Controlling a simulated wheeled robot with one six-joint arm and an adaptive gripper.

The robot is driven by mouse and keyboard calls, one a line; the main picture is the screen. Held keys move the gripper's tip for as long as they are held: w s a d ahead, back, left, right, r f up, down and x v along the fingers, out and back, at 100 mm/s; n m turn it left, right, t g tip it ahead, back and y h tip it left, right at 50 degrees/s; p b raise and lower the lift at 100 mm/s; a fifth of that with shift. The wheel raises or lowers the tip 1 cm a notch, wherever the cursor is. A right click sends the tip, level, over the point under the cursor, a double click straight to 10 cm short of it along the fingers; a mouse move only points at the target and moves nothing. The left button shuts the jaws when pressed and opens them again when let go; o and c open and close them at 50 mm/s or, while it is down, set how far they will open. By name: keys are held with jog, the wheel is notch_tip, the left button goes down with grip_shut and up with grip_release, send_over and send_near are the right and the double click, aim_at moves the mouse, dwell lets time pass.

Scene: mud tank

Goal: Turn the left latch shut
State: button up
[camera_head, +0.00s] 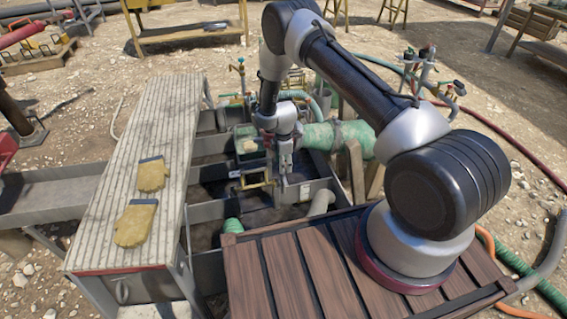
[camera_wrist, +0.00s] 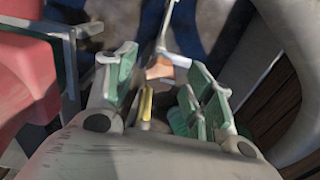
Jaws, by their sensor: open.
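My gripper (camera_head: 284,176) points down over the tank (camera_head: 213,145), below my bent arm. In the wrist view my gripper (camera_wrist: 160,82) is open, its green-padded fingers apart. A narrow yellow piece (camera_wrist: 146,103) and a small orange-brown piece (camera_wrist: 158,71) show between the fingers; I cannot tell whether either is touched. A yellow frame (camera_head: 257,184) is just left of my gripper in the head view. I cannot make out the left latch for certain in either view; my arm and gripper hide part of this area.
A ribbed walkway (camera_head: 160,110) with two yellow gloves (camera_head: 152,175) runs along the tank's left side. A thick green hose (camera_head: 345,137) lies right of my gripper. A wooden deck (camera_head: 300,265) is in front. A red object (camera_wrist: 25,80) is close at left in the wrist view.

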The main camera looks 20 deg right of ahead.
jog(key=shift+c, duration=0.2)
jog(key=c, duration=1)
jog(key=shift+m, duration=0.4)
jog(key=m, duration=0.3)
jog(key=shift+m, duration=0.4)
jog(key=m, duration=0.4)
jog(key=shift+m, duration=0.3)
jog(key=m, duration=0.8)
jog(key=shift+m, duration=0.3)
